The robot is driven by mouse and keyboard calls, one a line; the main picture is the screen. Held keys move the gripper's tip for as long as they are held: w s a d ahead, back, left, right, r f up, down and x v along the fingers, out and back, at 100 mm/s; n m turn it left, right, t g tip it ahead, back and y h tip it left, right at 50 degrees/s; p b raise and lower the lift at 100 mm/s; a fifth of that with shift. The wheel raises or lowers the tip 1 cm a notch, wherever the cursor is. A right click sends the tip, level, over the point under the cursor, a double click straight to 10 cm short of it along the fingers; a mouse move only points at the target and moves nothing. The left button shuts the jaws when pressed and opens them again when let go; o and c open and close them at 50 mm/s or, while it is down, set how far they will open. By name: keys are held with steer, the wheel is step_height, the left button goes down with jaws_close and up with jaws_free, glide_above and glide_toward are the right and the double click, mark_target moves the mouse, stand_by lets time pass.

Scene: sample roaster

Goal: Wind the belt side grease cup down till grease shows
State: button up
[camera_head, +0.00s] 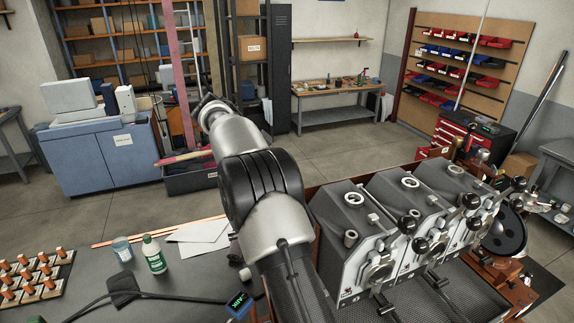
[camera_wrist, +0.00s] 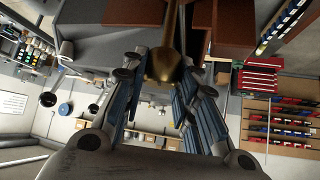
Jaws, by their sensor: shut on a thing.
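In the wrist view a brass, rounded, tapering part (camera_wrist: 167,62) hangs down from the top edge between my fingers; it looks like the grease cup. My gripper (camera_wrist: 166,78) is shut on this brass part, with one blue-padded finger on each side of it. No grease can be made out on it. The part's far end and its mounting are out of the picture or in shadow. In the head view my arm runs up the middle, and my gripper cannot be made out there.
In the head view the three-barrel sample roaster (camera_head: 352,220) stands close on the right of my arm. The dark bench (camera_head: 190,285) at the left holds a green-labelled bottle (camera_head: 154,255), a glass jar (camera_head: 122,249) and papers (camera_head: 200,230).

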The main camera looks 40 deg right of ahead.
stand_by(0.6)
steer(key=o, duration=1.1)
steer(key=shift+f, duration=0.1)
